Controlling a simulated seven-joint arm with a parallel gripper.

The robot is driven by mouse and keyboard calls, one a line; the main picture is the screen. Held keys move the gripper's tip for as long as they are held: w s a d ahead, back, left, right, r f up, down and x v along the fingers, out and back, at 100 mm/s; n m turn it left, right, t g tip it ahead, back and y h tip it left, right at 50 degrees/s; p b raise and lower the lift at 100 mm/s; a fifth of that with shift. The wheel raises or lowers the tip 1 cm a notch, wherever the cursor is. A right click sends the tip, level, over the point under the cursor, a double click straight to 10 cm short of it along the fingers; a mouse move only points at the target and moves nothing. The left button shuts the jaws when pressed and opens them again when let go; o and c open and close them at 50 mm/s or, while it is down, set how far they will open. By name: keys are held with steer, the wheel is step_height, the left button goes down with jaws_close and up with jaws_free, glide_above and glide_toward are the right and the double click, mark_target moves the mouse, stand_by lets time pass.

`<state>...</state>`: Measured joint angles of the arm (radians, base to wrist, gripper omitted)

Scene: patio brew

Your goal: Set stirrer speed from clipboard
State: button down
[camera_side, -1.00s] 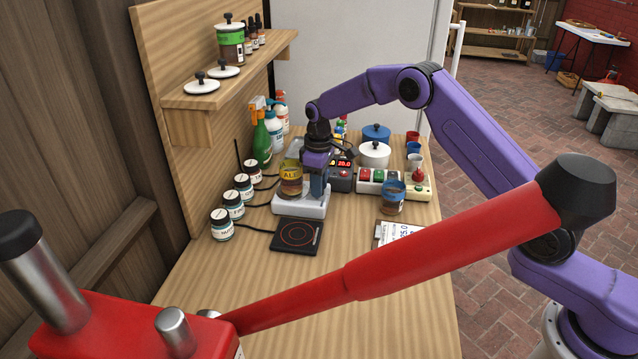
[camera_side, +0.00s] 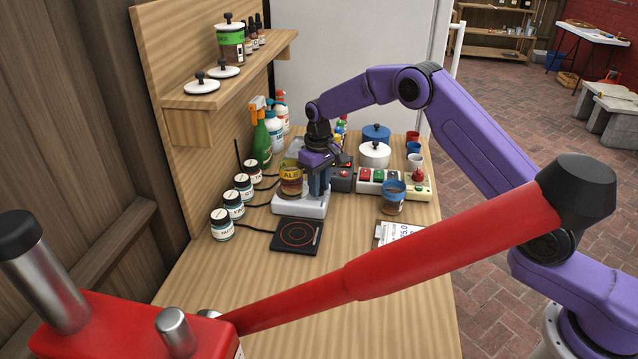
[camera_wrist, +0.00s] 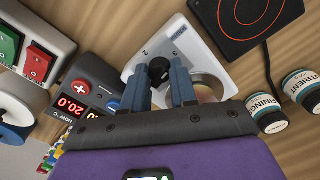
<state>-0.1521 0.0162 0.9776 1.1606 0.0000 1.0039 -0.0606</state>
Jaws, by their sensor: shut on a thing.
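A jar labelled ALE (camera_side: 291,184) stands on the stirrer in the side view. The clipboard (camera_side: 393,234) lies on the table to the right; its writing is too small and partly hidden to read.
A dark control box (camera_wrist: 90,90) with a red display showing 20.0 stands beside the stirrer. A switch strip (camera_side: 395,182), a cup of brown liquid (camera_side: 392,198) and a black hot plate (camera_side: 297,236) are close by. Small labelled bottles (camera_side: 234,204) line the left.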

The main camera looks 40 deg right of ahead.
steer(key=c, duration=0.9)
jaws_free()
step_height(320, 180, up, 18)
steer(key=shift+f, duration=0.25)
